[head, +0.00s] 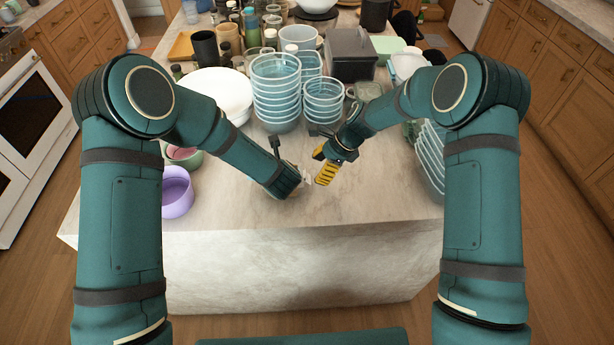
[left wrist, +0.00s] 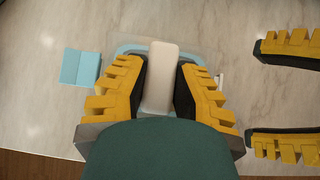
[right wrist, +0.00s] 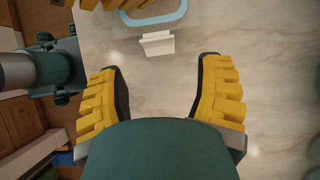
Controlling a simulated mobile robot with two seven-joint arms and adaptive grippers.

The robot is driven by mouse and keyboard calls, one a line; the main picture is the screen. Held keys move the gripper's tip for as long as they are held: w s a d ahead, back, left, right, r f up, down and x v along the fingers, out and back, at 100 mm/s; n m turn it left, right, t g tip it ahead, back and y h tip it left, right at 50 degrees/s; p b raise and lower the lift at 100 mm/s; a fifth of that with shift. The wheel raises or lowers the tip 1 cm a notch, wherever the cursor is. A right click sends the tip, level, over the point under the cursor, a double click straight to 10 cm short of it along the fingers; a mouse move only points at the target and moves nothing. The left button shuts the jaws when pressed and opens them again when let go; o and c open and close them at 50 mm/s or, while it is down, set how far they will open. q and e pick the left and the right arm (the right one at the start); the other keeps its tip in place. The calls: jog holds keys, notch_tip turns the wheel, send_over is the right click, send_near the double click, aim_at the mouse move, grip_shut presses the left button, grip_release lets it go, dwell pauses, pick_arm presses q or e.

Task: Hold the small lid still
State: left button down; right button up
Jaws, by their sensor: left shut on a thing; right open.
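The small lid (left wrist: 128,48) is clear with a light-blue rim and lies on the pale marble top. In the left wrist view, my left gripper (left wrist: 160,68) is closed on a pale, upright piece at the lid, apparently one of its flaps. A light-blue flap sticks out on the left and a small white one on the right. The lid also shows in the right wrist view (right wrist: 160,20), cut by the top edge, with its white flap toward my right gripper (right wrist: 158,62). That gripper is open and empty, beside the lid. In the head view, my left gripper mostly hides the lid.
Stacked clear containers (head: 277,90) stand just behind the grippers, with a shorter stack (head: 323,100) beside them. More containers (head: 430,150) stand at the right edge. A purple bowl (head: 175,193) and white bowl (head: 220,95) are at left. The front counter is clear.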

aim_at(310, 179)
jog(key=shift+x, duration=2.5)
jog(key=c, duration=0.8)
jog(key=shift+d+r, duration=0.15)
jog(key=shift+d+r, duration=0.25)
jog(key=shift+d, duration=0.05)
jog(key=shift+d+r, duration=0.1)
jog(key=shift+r, duration=0.1)
grip_shut()
jog(key=shift+r, duration=0.15)
jog(key=shift+d+r, duration=0.25)
jog(key=shift+d, duration=0.05)
